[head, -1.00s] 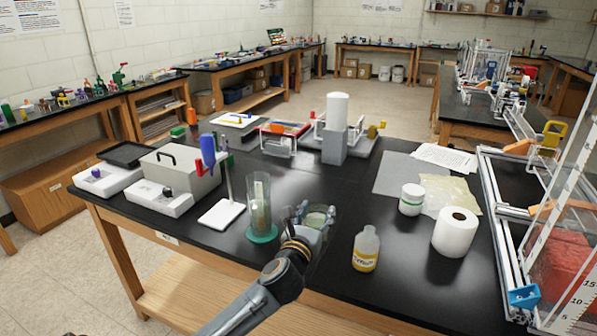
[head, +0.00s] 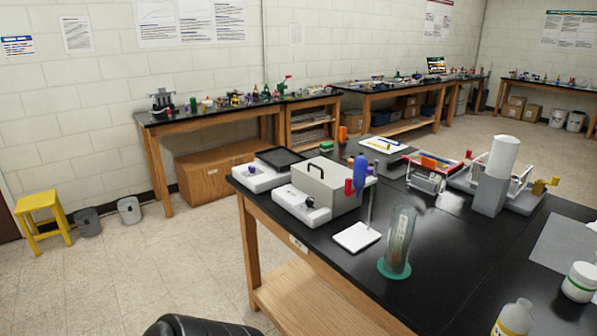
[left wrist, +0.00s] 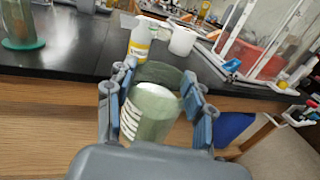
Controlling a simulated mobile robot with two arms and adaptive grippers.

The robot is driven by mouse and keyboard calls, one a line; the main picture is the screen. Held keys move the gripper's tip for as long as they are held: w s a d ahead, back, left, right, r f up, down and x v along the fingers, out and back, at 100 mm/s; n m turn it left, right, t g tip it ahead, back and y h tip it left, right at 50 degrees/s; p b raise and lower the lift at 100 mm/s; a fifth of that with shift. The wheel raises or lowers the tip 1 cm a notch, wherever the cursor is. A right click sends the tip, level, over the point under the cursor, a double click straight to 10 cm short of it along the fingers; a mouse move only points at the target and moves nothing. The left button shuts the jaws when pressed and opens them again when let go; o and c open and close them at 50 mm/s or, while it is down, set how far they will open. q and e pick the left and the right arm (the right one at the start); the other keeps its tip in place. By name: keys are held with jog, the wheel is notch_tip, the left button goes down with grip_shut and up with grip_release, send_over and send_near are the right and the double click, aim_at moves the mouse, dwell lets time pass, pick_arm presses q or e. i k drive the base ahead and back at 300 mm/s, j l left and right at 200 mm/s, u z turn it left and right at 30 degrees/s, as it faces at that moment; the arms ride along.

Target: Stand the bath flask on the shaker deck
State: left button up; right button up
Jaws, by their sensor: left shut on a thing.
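My left gripper (left wrist: 157,98) shows in the left wrist view, shut on the bath flask (left wrist: 150,118), a clear greenish glass vessel with white marks on its side. The flask is tilted in the picture and overlaps the front edge of the black bench; whether it touches anything is hard to tell. In the head view the gripper and flask are out of sight. What looks like the shaker is a white unit with a knob and a flat black deck (head: 280,160), at the bench's left corner; the deck looks empty. My right gripper is not in view.
Beside the deck stands a grey handled box (head: 327,182) on a white base. A rod stand with white foot (head: 357,237) and a tall glass cylinder (head: 399,240) on a green base stand nearer.

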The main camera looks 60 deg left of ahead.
aim_at(281, 158)
jog(key=j+u, duration=0.1)
jog(key=j, duration=0.5)
jog(key=i+j+u, duration=0.1)
jog(key=j, duration=0.5)
jog(key=i+j+u, duration=0.15)
jog(key=j, duration=0.5)
